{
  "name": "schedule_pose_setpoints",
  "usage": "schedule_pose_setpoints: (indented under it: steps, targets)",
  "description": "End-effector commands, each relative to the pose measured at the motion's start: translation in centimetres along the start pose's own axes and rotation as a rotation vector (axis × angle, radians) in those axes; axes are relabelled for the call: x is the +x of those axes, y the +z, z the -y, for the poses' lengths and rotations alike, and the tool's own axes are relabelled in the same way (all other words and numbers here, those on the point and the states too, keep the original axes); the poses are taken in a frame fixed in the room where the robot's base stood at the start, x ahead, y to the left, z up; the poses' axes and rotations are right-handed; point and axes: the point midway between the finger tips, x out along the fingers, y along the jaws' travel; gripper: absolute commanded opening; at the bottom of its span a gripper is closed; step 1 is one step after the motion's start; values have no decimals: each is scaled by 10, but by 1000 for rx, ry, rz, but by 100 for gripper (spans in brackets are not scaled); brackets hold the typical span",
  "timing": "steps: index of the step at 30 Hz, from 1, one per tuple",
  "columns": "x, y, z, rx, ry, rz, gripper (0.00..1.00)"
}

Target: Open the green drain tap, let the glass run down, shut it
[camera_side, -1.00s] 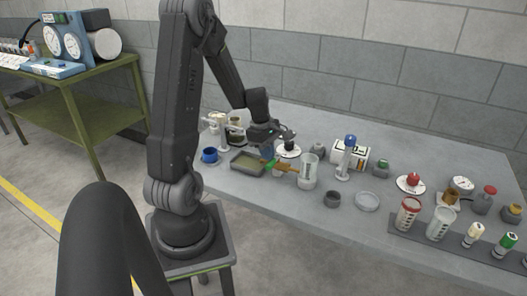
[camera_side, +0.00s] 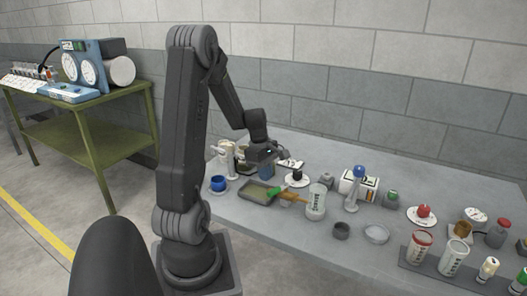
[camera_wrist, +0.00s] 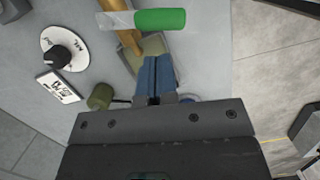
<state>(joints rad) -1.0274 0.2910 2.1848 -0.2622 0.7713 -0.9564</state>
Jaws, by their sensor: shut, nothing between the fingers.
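The drain tap's green handle (camera_side: 275,191) sits at the left of a brass pipe (camera_side: 295,197) that runs to the clear glass (camera_side: 316,204). In the wrist view the green handle (camera_wrist: 160,18) and its pale stem lie across the brass pipe (camera_wrist: 127,39). The drain tray (camera_side: 257,194) lies just left of the tap. My gripper (camera_side: 266,174) is above and behind the tap, apart from the handle. In the wrist view my gripper's blue fingers (camera_wrist: 155,76) are together with nothing between them. The liquid level in the glass is too small to read.
A black knob on a white dial (camera_side: 297,178) stands behind the tap. A blue cup (camera_side: 219,184) is at the left. Several more fixtures crowd the table's right.

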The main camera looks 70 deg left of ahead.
Motion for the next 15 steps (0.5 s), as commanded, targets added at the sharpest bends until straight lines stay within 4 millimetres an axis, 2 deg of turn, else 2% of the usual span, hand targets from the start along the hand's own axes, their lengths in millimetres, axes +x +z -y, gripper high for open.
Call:
schedule_pose_setpoints:
  steps: [1, 6, 12, 15]
  targets:
    - [-13, -3, -1, 0, 8, -2, 0]
    - [-53, -1, 0, 1, 9, -2, 0]
    - [-87, -1, 0, 1, 7, -1, 0]
    - [-97, 0, 1, 2, 5, 0, 0]
